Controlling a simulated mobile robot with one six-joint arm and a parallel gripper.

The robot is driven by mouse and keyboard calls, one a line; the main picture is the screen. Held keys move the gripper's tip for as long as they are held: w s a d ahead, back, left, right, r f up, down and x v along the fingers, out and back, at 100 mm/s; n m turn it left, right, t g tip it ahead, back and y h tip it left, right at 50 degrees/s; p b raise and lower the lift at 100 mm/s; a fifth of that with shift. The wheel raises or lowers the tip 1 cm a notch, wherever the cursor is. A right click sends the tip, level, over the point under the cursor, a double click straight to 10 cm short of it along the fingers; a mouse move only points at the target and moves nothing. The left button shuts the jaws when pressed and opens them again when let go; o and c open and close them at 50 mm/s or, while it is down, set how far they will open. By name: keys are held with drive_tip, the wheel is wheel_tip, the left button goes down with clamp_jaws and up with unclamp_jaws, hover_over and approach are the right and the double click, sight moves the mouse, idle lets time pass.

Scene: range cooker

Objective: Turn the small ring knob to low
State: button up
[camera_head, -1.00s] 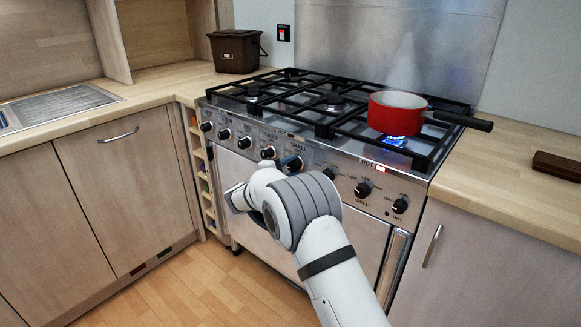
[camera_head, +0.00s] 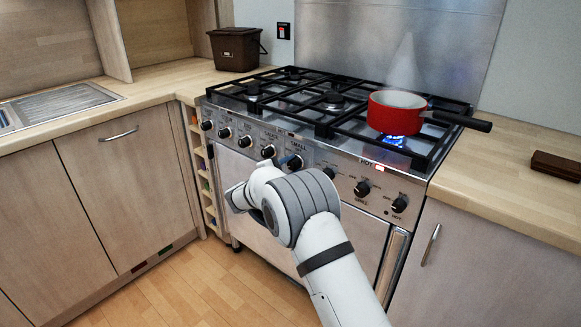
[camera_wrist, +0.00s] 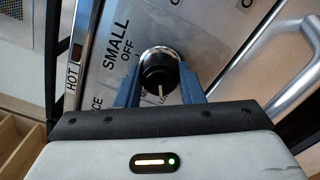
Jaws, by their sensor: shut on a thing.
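The small ring knob (camera_wrist: 158,70) is black with a silver collar and sits on the steel panel below the word SMALL. My gripper (camera_wrist: 160,84) is shut on it, with one blue finger on each side. A white pointer line on the knob faces down in the wrist view, towards letters that look like LO, partly covered. OFF is printed at the knob's upper left. In the head view my gripper (camera_head: 290,163) is at the cooker's front panel, and my arm hides most of the knob there.
A red pan (camera_head: 396,112) stands on the right burner over a blue flame, its black handle (camera_head: 463,121) pointing right. Other knobs (camera_head: 268,152) line the panel on both sides. A steel oven handle (camera_wrist: 300,85) lies close to my gripper. The floor in front is clear.

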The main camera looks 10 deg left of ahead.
drive_tip(key=o, duration=1)
drive_tip(key=v, duration=0.7)
drive_tip(key=shift+s+a+p, duration=0.15)
drive_tip(key=shift+s+p, duration=0.15)
drive_tip(key=shift+p, duration=0.05)
